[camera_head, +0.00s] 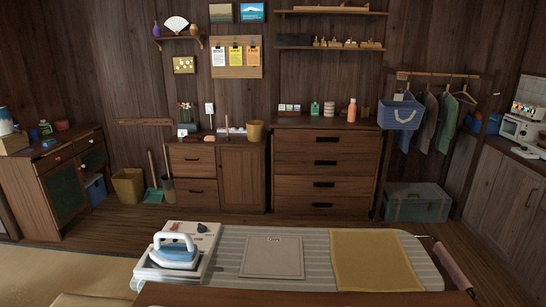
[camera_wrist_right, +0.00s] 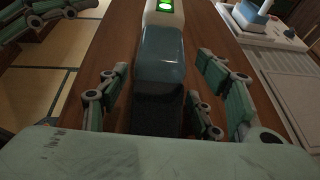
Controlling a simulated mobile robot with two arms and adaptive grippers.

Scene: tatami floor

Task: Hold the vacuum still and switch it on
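The handheld vacuum (camera_wrist_right: 160,65) shows only in the right wrist view. It lies on a brown wooden table top (camera_wrist_right: 88,75), with a white end, a blue-grey middle and a dark near end. A bright green patch (camera_wrist_right: 164,5) shows on its white part, at the top edge of the picture. My right gripper (camera_wrist_right: 160,95) is open, with fingers on both sides of the vacuum and gaps between them and its body. Part of my left gripper (camera_wrist_right: 45,12) shows at the top left, left of the vacuum; its fingertips are not clear. The head view shows neither gripper nor the vacuum.
An ironing board (camera_head: 320,247) stands beyond the table, with a blue and white iron (camera_head: 174,252) on its left end, a grey panel (camera_head: 272,257) and a yellow cloth (camera_head: 376,260). Drawers (camera_head: 325,165) and cabinets line the back wall. Tatami floor (camera_wrist_right: 52,85) lies left of the table.

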